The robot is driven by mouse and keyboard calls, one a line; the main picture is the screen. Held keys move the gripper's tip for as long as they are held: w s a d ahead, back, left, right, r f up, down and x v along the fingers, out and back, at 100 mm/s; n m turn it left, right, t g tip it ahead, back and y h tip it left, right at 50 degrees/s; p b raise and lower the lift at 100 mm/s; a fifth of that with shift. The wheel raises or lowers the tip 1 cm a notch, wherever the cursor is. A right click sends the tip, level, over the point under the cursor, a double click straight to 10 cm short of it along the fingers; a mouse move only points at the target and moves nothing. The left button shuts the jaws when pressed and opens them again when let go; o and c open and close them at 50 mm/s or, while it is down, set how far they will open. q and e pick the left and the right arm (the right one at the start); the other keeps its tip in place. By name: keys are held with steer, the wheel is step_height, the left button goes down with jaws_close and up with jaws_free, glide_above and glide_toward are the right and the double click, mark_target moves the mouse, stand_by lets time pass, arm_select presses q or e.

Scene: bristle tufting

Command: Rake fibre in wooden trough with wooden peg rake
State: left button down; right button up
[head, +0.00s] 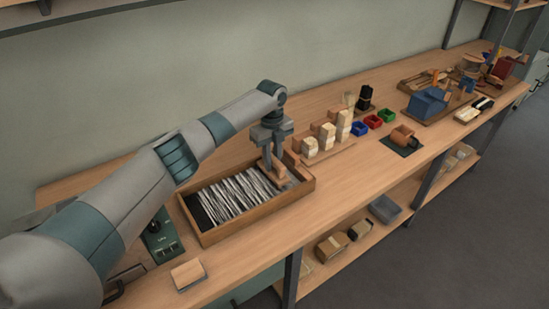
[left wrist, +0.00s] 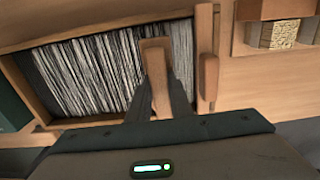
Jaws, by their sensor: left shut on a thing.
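The wooden trough (head: 229,231) stands on the bench in the head view, long and shallow, with pale and dark fibre (head: 238,194) laid in strands across it. It also shows in the left wrist view, where the fibre (left wrist: 95,75) fills much of it. My left gripper (head: 274,168) is over the trough's right end, pointing down. It is shut on a wooden piece, which looks like the peg rake (left wrist: 155,60); in the left wrist view this lies between the two dark fingers, over the fibre's right part. Any pegs are hidden. My right gripper is not in view.
A wooden stand with pale bristle blocks (head: 342,125) is just right of the trough. Blue, red and green bins (head: 373,121) stand beyond it. A small wooden block (head: 187,273) lies at the front left, near a dark green control box (head: 160,238). Bench in front of the trough is clear.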

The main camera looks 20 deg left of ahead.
arm_select(q)
steer(key=shift+s+a+p, duration=2.85)
steer(key=shift+s, duration=0.5)
steer(key=shift+s+a+p, duration=2.85)
steer(key=shift+s+a, duration=0.05)
steer(key=shift+s, duration=0.5)
steer(key=shift+s+a+p, duration=2.85)
steer(key=shift+s, duration=0.5)
steer(key=shift+w, duration=0.1)
steer(key=shift+w+d+b, duration=0.45)
steer(key=shift+w+d, duration=0.7)
steer(key=shift+w, duration=0.15)
steer(key=shift+s+a, duration=0.1)
